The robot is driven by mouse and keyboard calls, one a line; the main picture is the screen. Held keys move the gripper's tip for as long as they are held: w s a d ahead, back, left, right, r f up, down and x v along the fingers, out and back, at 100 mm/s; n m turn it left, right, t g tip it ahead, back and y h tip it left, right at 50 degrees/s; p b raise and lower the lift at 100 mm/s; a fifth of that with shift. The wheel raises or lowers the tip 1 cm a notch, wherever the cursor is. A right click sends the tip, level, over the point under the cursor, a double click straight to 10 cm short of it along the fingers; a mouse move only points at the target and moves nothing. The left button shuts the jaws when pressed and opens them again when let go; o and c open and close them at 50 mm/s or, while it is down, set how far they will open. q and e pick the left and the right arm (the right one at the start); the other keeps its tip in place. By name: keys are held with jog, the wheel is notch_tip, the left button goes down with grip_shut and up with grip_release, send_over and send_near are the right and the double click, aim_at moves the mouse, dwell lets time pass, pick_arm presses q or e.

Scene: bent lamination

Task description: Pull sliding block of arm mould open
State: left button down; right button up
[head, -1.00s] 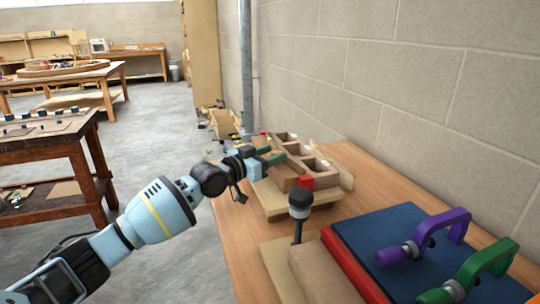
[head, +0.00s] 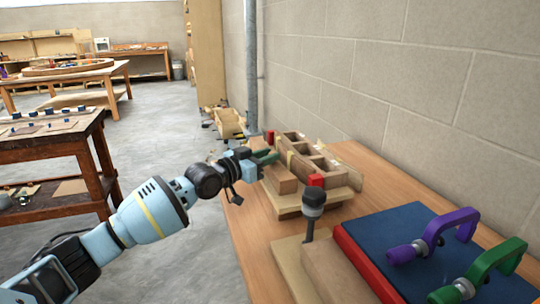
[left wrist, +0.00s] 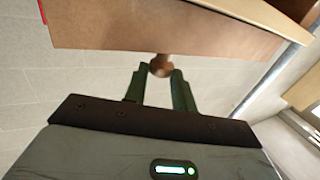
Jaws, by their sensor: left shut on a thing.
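The wooden arm mould (head: 318,167) sits on the bench by the wall, with open compartments along its top and red pieces at its ends. Its sliding block (head: 281,179) is on the near left side, standing out from the mould body. My left gripper (head: 266,157) is at the block's outer side, its green fingers shut on a small round wooden knob. In the left wrist view the knob (left wrist: 161,66) sits between the fingertips (left wrist: 160,76), below the block's broad brown face (left wrist: 190,30). My right gripper is not in view.
A dark-headed upright tool (head: 312,203) stands in front of the mould. A blue pad (head: 400,240) with purple (head: 440,228) and green (head: 490,265) clamps lies at the lower right. A grey pipe (head: 251,70) rises behind. Open floor lies left of the bench.

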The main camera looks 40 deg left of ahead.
pick_arm(q)
jog(key=shift+w+d, duration=0.1)
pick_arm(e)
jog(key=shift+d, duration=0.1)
pick_arm(q)
jog(key=c, duration=1.1)
grip_release()
jog(key=shift+c, duration=0.2)
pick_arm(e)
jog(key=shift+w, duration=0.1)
pick_arm(q)
jog(key=shift+s+f, duration=0.1)
jog(key=shift+s, duration=0.4)
jog(key=s+a, duration=0.1)
jog(key=s, duration=0.5)
jog(key=shift+s+a, duration=0.3)
